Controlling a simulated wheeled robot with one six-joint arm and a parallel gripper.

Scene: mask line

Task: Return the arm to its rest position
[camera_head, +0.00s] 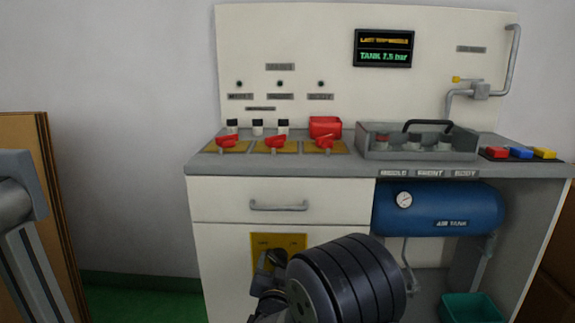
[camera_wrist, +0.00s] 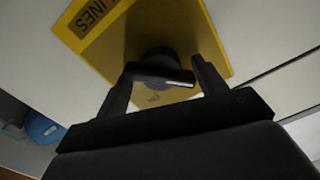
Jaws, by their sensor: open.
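My arm (camera_head: 345,285) reaches in from the bottom of the head view. My gripper (camera_head: 270,265) is in front of a yellow panel (camera_head: 292,240) on the cabinet front. In the wrist view my gripper (camera_wrist: 163,68) is open. A black knob (camera_wrist: 160,76) on the yellow panel (camera_wrist: 190,40) shows between the two fingers. I cannot tell whether a finger touches the knob. The panel carries the letters "LINES". In the head view the arm and gripper hide the lower part of the panel.
A drawer with a handle (camera_head: 278,206) is above the panel. A blue air tank (camera_head: 450,212) with a gauge is to the right, over a teal bin (camera_head: 472,308). The worktop holds red-handled valves (camera_head: 275,143) and a grey tray (camera_head: 375,150). Brown boards (camera_head: 58,200) lean at left.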

